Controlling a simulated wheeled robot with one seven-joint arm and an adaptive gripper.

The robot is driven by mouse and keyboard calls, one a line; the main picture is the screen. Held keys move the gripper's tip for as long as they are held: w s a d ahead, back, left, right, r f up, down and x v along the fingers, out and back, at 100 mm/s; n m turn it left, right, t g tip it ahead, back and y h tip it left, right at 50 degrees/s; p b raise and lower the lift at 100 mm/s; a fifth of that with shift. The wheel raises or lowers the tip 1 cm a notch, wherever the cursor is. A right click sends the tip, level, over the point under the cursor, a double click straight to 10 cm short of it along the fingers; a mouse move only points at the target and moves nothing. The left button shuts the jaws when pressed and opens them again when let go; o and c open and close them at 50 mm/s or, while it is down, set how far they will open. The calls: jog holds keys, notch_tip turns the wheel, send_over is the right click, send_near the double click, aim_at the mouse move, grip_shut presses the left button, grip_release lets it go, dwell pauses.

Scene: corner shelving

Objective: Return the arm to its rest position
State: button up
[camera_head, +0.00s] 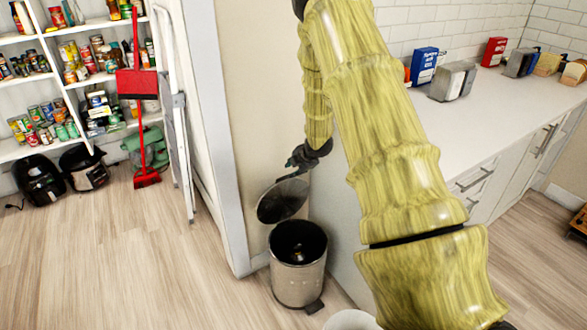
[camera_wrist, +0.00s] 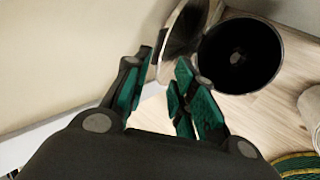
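My arm, in a yellow-green wood-like texture, reaches down through the middle of the head view. My gripper (camera_head: 289,172) is just above the raised lid (camera_head: 283,202) of a metal pedal bin (camera_head: 298,285). In the wrist view, the two green-padded fingers of my gripper (camera_wrist: 166,62) are apart, with nothing seen held between them. The raised lid (camera_wrist: 182,32) shows just beyond the fingertips; I cannot tell whether they touch it. The open bin (camera_wrist: 240,55) is to the right, with a small object (camera_head: 297,257) inside its dark interior.
A white counter (camera_head: 440,125) with boxes and a toaster-like metal item (camera_head: 453,80) runs along the right. A wall (camera_head: 255,120) stands close behind the bin. Pantry shelves (camera_head: 60,80), a red broom (camera_head: 140,130) and a folded ladder (camera_head: 175,110) are at left. Floor at front left is clear.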

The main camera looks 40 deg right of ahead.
jog(key=s+a+f+m+g+y+p, duration=0.1)
jog(key=s+a+f+m, duration=0.2)
jog(key=s+a+f, duration=0.35)
jog(key=s+a+f+m+g, duration=0.1)
jog(key=s+a+f+m, duration=0.25)
jog(key=a, duration=0.65)
jog(key=s+a+f+m+g+y+p, duration=0.1)
jog(key=s+a+f+m, duration=0.1)
jog(key=s+a+f, duration=0.5)
jog(key=s+a+f+m+g, duration=0.1)
jog(key=s+a+m, duration=0.1)
jog(key=s+a, duration=0.3)
jog(key=s+a+f+m+g+p, duration=0.1)
jog(key=s+a+m, duration=0.2)
jog(key=s, duration=1)
jog(key=s+a+m+g, duration=0.2)
jog(key=s+a+m, duration=0.1)
jog(key=s+a, duration=0.5)
jog(key=shift+s+f+h, duration=0.4)
jog(key=shift+s, duration=0.5)
